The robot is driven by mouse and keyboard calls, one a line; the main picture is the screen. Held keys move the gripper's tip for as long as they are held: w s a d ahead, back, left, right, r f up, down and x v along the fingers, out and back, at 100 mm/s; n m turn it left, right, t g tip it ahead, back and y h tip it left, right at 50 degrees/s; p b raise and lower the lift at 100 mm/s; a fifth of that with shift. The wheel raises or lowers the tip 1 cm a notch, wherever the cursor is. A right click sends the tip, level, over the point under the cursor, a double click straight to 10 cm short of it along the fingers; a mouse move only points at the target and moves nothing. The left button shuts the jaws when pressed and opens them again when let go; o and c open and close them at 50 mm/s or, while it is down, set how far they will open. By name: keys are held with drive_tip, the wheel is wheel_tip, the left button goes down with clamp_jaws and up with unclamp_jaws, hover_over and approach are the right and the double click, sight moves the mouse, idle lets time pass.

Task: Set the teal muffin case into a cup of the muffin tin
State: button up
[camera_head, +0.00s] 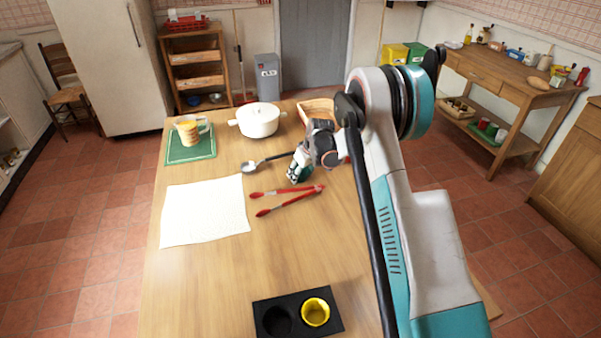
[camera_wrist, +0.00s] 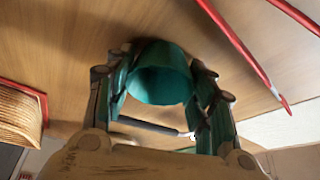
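The teal muffin case (camera_wrist: 160,82) is between the fingers of my gripper (camera_wrist: 160,72) in the wrist view, with a finger against each side. My gripper (camera_head: 298,173) is low over the table in the head view, beside the red tongs; it mostly hides the case there. Any gap between the case and the wood is unclear. The black muffin tin (camera_head: 291,299) lies at the table's near edge, far from my gripper. Its left cup (camera_head: 277,321) is empty, and its right cup holds a yellow muffin case (camera_head: 315,311).
Red tongs (camera_head: 287,198), a spoon (camera_head: 257,164), a white cloth (camera_head: 204,211) and a white pot (camera_head: 258,120) surround my gripper. A mug (camera_head: 188,133) stands on a green mat (camera_head: 190,158). A basket (camera_head: 318,109) is behind my gripper. Bare wood separates the tongs and tin.

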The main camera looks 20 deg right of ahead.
drive_tip(key=o, duration=0.3)
